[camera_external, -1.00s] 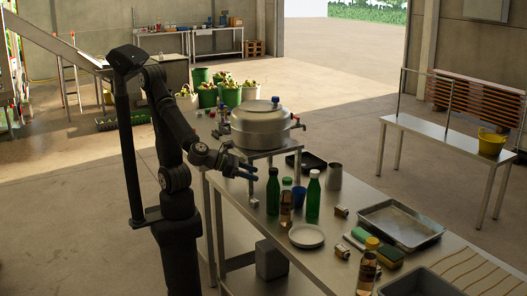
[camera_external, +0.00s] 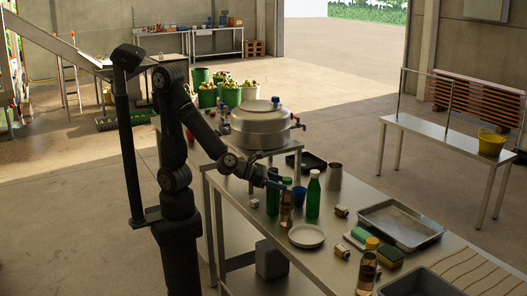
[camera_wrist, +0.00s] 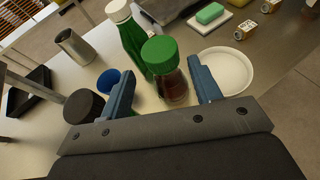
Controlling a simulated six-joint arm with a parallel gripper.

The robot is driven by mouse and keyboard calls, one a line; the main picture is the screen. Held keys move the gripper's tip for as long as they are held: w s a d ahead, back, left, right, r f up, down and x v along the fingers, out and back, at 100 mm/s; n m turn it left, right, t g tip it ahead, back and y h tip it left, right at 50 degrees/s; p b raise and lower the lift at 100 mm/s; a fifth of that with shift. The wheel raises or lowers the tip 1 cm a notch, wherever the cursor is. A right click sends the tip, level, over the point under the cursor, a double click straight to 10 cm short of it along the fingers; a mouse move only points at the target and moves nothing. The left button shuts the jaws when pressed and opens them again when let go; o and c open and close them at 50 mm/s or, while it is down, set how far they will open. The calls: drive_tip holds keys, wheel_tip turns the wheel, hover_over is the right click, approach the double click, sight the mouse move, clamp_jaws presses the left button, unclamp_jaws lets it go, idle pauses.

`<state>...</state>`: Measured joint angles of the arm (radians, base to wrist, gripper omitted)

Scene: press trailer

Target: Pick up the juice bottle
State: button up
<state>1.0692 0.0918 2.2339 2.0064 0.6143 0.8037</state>
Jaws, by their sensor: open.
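An amber juice bottle with a green cap (camera_wrist: 172,85) stands upright on the metal table in the wrist view, in the gap between my open fingers. It also shows in the external view (camera_external: 286,210), its top partly hidden by my fingers. My gripper (camera_wrist: 163,80) is open, with blue fingers to either side of the bottle; I cannot tell whether either touches it. In the external view, my gripper (camera_external: 278,181) is at about cap height.
A green bottle with a white cap (camera_external: 313,198) stands just right of the juice bottle. Another green bottle (camera_external: 272,198) is close on its left. A blue cup (camera_wrist: 108,80), white plate (camera_wrist: 226,70) and metal cup (camera_wrist: 74,46) are near.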

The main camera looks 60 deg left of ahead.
drive_tip(key=shift+d+x, duration=0.25)
drive_tip(key=shift+x, duration=2.35)
drive_tip(key=shift+r, duration=0.15)
clamp_jaws()
